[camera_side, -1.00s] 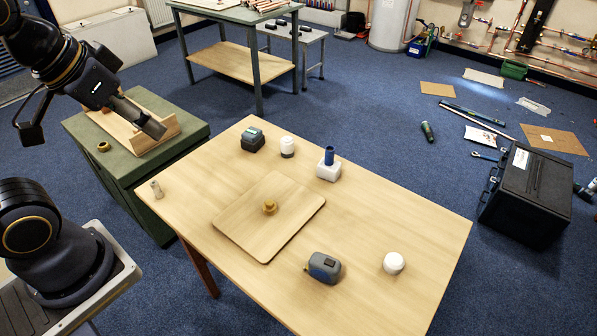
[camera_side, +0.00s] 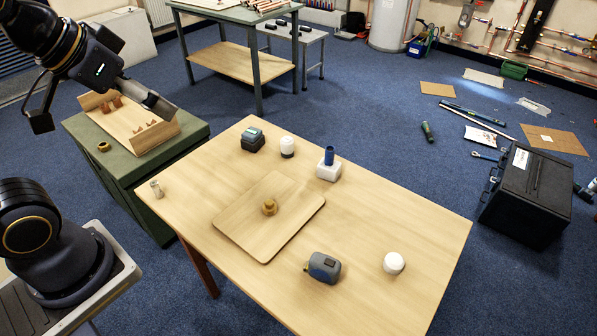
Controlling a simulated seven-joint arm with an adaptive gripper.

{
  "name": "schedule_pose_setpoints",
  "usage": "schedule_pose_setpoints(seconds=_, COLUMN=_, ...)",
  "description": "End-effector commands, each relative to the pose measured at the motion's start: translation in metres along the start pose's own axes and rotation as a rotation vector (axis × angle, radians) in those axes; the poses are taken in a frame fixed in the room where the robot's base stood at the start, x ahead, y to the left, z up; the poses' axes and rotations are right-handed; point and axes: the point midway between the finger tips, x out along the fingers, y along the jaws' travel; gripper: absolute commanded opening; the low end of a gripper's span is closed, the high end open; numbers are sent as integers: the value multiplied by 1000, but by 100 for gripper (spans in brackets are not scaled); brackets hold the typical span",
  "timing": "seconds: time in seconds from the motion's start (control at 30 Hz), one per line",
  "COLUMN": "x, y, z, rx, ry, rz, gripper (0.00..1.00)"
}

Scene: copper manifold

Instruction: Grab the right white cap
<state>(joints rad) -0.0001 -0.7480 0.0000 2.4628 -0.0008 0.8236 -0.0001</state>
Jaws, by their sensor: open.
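Two white caps are on the wooden table (camera_side: 390,220). The right white cap (camera_side: 393,263) sits alone near the front right, to the right of the tape measure. The other white cap (camera_side: 287,147), with a dark band low on it, stands near the back edge. My gripper (camera_side: 165,108) is open and empty, high at the upper left over the green cabinet side. It is far to the left of both caps and touches neither.
A grey-blue tape measure (camera_side: 323,267) lies left of the right cap. A wooden board (camera_side: 245,225) with a brass fitting (camera_side: 270,207) fills the middle. A white block with a blue tube (camera_side: 329,165) stands behind. The table around the right cap is clear.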

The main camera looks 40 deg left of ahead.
Motion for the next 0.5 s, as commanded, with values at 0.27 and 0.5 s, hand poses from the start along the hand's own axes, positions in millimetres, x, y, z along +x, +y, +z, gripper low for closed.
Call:
schedule_pose_setpoints(seconds=0.27, x=34, y=47, z=-131, rx=100, ry=132, rz=86, gripper=78)
schedule_pose_setpoints(seconds=0.5, x=141, y=163, z=-183, rx=267, ry=93, rz=212, gripper=78)
